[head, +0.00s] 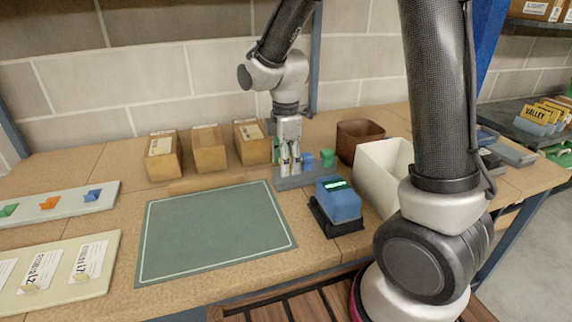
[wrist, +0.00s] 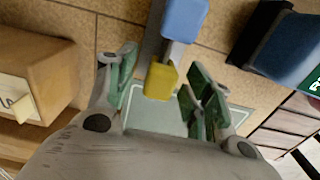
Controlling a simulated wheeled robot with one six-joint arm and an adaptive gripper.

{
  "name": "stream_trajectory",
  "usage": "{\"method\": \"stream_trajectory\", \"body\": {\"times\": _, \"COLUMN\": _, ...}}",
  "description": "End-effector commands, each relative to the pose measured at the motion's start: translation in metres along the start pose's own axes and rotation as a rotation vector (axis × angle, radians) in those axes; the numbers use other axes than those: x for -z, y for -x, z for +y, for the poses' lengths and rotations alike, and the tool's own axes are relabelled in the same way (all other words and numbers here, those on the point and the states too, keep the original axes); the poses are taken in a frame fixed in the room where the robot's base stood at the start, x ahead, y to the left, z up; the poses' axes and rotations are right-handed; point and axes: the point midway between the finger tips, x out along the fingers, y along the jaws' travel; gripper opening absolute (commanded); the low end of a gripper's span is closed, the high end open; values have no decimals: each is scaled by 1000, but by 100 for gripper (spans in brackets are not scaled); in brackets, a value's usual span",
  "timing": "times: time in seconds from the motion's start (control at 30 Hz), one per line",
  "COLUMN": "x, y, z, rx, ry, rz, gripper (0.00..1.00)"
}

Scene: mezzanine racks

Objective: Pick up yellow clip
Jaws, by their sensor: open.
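The yellow clip (wrist: 160,82) shows in the wrist view, on a grey strip between the finger pads of my gripper (wrist: 164,72). The pads stand apart, with visible gaps on both sides of the clip. A blue clip (wrist: 184,18) is on the same strip, close beside the yellow one. In the head view my gripper (head: 290,168) points down at the left end of the grey strip (head: 312,178). There the yellow clip is mostly hidden by the fingers. The blue clip (head: 307,160) and a green clip (head: 326,157) stand to the right.
Cardboard bins (head: 208,150) stand behind on the left, with a brown bin (head: 352,142) and a white bin (head: 372,172) to the right. A blue device (head: 340,203) on a black base sits in front of the strip. The green mat (head: 213,232) is clear.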

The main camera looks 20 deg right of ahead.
Motion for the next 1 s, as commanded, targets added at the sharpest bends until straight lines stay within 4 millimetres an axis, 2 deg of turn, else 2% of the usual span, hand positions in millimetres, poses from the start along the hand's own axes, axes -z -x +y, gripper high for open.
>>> {"method": "stream_trajectory", "body": {"times": 0.17, "x": 0, "y": 0, "z": 0, "rx": -1, "ry": -1, "rz": 0, "gripper": 52}}
{"method": "stream_trajectory", "body": {"times": 0.37, "x": 0, "y": 0, "z": 0, "rx": -1, "ry": -1, "rz": 0, "gripper": 15}}
{"method": "stream_trajectory", "body": {"times": 0.4, "x": 0, "y": 0, "z": 0, "rx": -1, "ry": -1, "rz": 0, "gripper": 14}}
{"method": "stream_trajectory", "body": {"times": 0.77, "x": 0, "y": 5, "z": 1, "rx": -3, "ry": -1, "rz": 1, "gripper": 14}}
{"method": "stream_trajectory", "body": {"times": 0.87, "x": 0, "y": 18, "z": 1, "rx": -5, "ry": -1, "rz": 2, "gripper": 14}}
{"method": "stream_trajectory", "body": {"times": 1.0, "x": 0, "y": 49, "z": 2, "rx": -7, "ry": -1, "rz": 3, "gripper": 14}}
